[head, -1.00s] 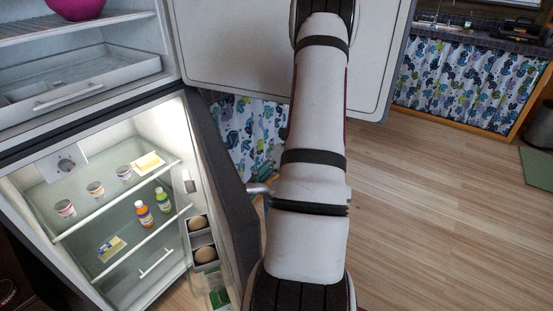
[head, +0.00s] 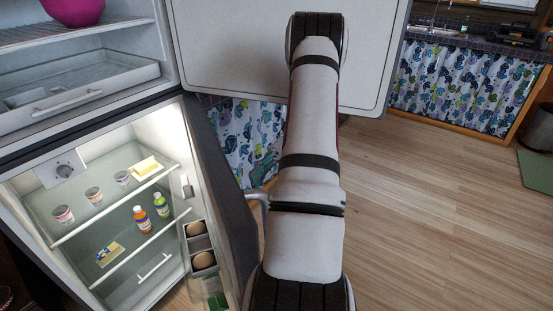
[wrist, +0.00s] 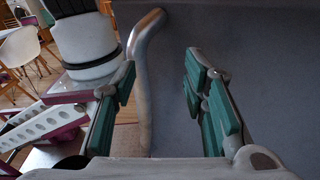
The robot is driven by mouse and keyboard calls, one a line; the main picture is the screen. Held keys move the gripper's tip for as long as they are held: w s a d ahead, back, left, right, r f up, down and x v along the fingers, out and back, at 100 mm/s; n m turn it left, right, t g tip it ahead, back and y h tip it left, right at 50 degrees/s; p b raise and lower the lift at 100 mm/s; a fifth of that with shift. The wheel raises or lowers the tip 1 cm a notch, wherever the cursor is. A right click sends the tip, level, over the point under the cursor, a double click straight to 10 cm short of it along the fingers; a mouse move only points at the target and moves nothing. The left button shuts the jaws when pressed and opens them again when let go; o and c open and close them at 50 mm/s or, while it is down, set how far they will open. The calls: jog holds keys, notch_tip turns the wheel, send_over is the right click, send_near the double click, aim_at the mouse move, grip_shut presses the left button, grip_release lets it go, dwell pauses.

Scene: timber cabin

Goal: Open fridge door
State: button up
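The fridge's lower compartment (head: 95,215) is open and lit, and its dark lower door (head: 232,190) stands ajar, swung toward the right. The upper door (head: 240,45) is also wide open. A metal handle (head: 259,196) sticks out from the lower door, partly behind my arm. In the wrist view the bent handle (wrist: 143,80) runs upright in front of the grey door face (wrist: 240,60). My gripper (wrist: 160,85) is open, its green-padded fingers apart. The handle shows between them, nearer the left finger; contact cannot be told. The head view hides my gripper behind my arm.
Several cups, two bottles (head: 150,212) and other food stand on the fridge shelves, with egg-like items in the door rack (head: 203,260). A curtained counter (head: 465,85) stands behind. The wood floor (head: 420,220) on the right is clear.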

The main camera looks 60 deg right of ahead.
jog(key=d+p, duration=0.2)
jog(key=p, duration=0.1)
jog(key=shift+w+d+r, duration=0.15)
jog(key=shift+w+r, duration=0.05)
